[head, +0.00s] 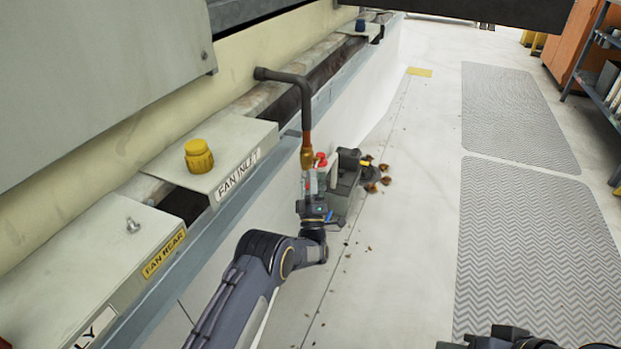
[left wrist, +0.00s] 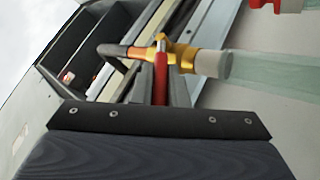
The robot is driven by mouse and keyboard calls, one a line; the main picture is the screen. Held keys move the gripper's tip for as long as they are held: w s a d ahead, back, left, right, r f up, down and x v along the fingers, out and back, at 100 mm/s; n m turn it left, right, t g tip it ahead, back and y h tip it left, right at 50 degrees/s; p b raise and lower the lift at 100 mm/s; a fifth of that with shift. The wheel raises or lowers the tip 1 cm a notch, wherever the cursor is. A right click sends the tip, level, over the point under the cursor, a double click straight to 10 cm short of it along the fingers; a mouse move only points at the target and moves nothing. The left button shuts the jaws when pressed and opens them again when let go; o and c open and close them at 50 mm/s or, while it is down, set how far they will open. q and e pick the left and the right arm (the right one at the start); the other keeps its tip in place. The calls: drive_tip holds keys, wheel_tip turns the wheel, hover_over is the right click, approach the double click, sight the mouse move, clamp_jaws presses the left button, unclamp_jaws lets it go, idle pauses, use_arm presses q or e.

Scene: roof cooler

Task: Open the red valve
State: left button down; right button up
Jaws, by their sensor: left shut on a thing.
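The red valve (head: 320,158) sits on a brass fitting (head: 308,160) at the lower end of a dark bent pipe (head: 304,100) in the head view. In the left wrist view, its red lever (left wrist: 160,76) stands across the brass body (left wrist: 182,57) and runs down behind the dark edge of my gripper. My left gripper (head: 328,180) is at the valve, shut on the red lever; the grip itself is mostly hidden. A pale collar (left wrist: 212,64) and a clear greenish length follow the brass body. My right gripper's fingers are not seen.
The FAN INLET box (head: 215,150) with a yellow knob (head: 198,156) and the FAN REAR box (head: 110,240) stand left of the pipe. Brown debris (head: 375,178) lies on the floor beyond the gripper. Grey mats (head: 530,240) and open floor are at right.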

use_arm(q)
drive_tip(key=shift+w+f+n+t+y, duration=0.15)
drive_tip(key=shift+f+n+t+y, duration=0.15)
drive_tip(key=shift+n+y, duration=0.2)
drive_tip(key=c, duration=1.4)
unclamp_jaws()
drive_tip(key=shift+c, duration=0.2)
drive_tip(key=shift+r, duration=0.1)
drive_tip(key=a+p+v, duration=0.1)
drive_tip(key=p+v, duration=0.1)
drive_tip(key=v, duration=0.6)
drive_tip(key=shift+d, duration=0.5)
